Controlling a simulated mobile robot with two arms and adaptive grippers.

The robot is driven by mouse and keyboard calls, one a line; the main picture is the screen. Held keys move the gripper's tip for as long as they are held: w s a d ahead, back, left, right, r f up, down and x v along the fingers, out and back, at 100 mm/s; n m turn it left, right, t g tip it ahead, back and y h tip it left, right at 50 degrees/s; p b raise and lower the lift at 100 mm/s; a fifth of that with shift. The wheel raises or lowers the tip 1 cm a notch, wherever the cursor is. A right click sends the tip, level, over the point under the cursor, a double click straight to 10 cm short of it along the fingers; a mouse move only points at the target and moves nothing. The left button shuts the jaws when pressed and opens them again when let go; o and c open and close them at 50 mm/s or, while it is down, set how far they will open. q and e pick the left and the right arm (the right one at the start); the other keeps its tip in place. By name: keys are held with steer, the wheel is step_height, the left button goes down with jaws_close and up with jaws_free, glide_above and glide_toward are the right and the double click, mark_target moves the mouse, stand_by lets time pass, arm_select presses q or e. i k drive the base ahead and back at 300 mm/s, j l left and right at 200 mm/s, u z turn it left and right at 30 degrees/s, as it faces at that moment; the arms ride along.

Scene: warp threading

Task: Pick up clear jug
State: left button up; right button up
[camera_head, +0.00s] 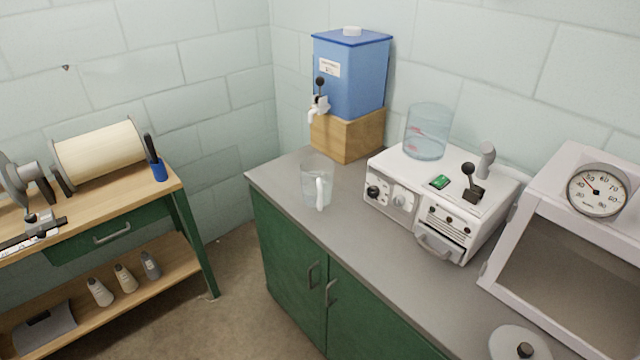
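A clear jug (312,184) with a white handle (321,193) stands upright on the grey countertop (345,235), near its left end. It is in front of the blue water dispenser and left of the white machine. Its handle faces the front of the counter. Neither of my grippers is in the picture.
A blue dispenser (350,75) with a tap sits on a wooden block (347,134) behind the jug. A white machine (435,195) carries a clear cylinder (427,132). A white box with a dial (597,190) stands right. A wooden workbench (110,215) is left. Countertop before the jug is clear.

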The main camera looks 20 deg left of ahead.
mark_target(317, 190)
steer(key=j+z, duration=0.3)
steer(key=j, duration=0.5)
steer(key=j+z, duration=0.25)
steer(key=j, duration=0.6)
